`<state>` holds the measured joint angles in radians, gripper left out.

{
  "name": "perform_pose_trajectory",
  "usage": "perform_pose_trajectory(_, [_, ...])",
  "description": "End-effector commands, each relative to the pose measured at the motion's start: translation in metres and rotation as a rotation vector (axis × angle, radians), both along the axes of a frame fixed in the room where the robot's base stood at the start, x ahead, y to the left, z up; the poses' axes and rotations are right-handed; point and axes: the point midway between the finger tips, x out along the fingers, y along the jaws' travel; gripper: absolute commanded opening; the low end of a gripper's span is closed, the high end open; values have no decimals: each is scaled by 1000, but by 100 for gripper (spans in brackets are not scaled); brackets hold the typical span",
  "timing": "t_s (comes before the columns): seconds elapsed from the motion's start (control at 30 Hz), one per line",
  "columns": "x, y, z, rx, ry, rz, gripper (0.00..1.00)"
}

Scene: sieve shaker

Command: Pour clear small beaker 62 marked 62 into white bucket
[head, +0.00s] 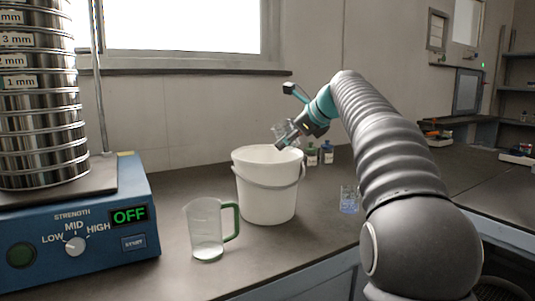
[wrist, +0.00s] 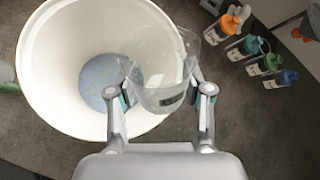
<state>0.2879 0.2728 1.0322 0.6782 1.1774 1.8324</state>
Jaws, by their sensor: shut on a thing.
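The white bucket (head: 266,200) stands on the counter in the middle of the head view. The wrist view looks down into the bucket (wrist: 60,60), and blue-grey material (wrist: 98,78) lies on its bottom. My gripper (head: 284,143) is above the bucket's rim and shut on a clear small beaker (head: 280,130). In the wrist view my gripper (wrist: 160,100) has a finger on each side of the beaker (wrist: 158,75), which is tilted over the bucket's right part. I see no contents in the beaker. Its dark label is too small to read.
A clear jug with a green handle (head: 206,230) stands left of the bucket. A small beaker with blue contents (head: 348,200) stands to the right. Several small bottles (wrist: 244,47) stand behind the bucket. The sieve shaker (head: 75,225) fills the left, its display reading OFF.

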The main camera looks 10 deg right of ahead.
Motion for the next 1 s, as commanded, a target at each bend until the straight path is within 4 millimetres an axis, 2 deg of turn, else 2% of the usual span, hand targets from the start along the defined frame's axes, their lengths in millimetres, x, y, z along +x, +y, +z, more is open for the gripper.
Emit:
perform_pose_trajectory(0.37, [2, -23, 15, 299, 27, -2, 13])
perform_pose_trajectory(0.5, [3, -26, 11, 381, 36, -2, 13])
perform_pose_trajectory(1.0, [3, -30, 9, 465, 44, 0, 13])
